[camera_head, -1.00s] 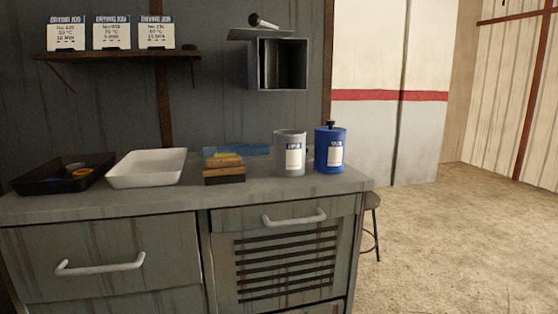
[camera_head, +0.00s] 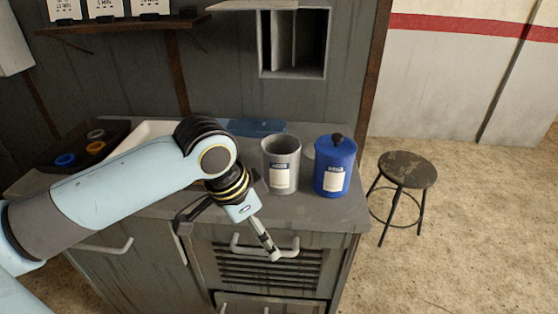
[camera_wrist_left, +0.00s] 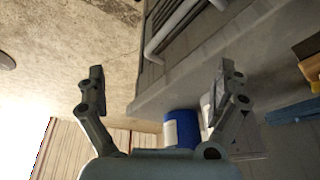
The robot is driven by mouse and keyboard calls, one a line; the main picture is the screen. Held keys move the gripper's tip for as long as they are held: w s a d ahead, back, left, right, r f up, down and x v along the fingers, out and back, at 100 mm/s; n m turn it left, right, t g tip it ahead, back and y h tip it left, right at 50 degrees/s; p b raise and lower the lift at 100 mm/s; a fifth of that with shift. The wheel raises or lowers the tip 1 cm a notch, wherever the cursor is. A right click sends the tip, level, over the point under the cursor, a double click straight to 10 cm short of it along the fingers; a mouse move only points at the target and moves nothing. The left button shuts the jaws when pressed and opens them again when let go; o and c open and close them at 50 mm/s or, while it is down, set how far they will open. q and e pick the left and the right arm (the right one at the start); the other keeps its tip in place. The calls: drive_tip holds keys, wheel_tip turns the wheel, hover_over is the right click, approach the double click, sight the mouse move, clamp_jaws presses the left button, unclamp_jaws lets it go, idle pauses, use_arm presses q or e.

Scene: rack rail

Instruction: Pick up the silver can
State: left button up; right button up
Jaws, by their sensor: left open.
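The silver can (camera_head: 283,172), open-topped with a white and blue label, stands upright on the grey counter (camera_head: 330,213), just left of the blue can. My left gripper (camera_head: 228,238) is open and empty in front of the counter, left of and lower than the silver can in the head view, and apart from it. In the left wrist view the open fingers (camera_wrist_left: 159,72) frame the counter edge. The silver can seems mostly hidden behind the right finger there. My right gripper is not in view.
The blue lidded can (camera_head: 333,168) stands close right of the silver can; it also shows in the left wrist view (camera_wrist_left: 182,130). A white tray (camera_head: 142,138) and a black tray (camera_head: 73,166) lie left, partly behind my arm. A stool (camera_head: 407,170) stands right of the counter.

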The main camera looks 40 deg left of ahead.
use_arm(q)
drive_tip(key=w+a+r+m+p, duration=0.2)
drive_tip(key=w+a+r, duration=0.25)
drive_tip(key=r, duration=0.35)
drive_tip(key=h, duration=0.1)
approach(281, 146)
drive_tip(key=s+d+r, duration=0.2)
drive_tip(key=s, duration=0.1)
drive_tip(key=shift+d+p+x, duration=0.2)
drive_tip(key=shift+p+x, duration=0.05)
drive_tip(key=shift+x, duration=2.2)
drive_tip(key=shift+d+p+x, duration=0.2)
drive_tip(key=shift+x, duration=2.25)
drive_tip(key=shift+w+r, duration=0.1)
drive_tip(key=shift+r, duration=0.05)
drive_tip(key=c, duration=1.6)
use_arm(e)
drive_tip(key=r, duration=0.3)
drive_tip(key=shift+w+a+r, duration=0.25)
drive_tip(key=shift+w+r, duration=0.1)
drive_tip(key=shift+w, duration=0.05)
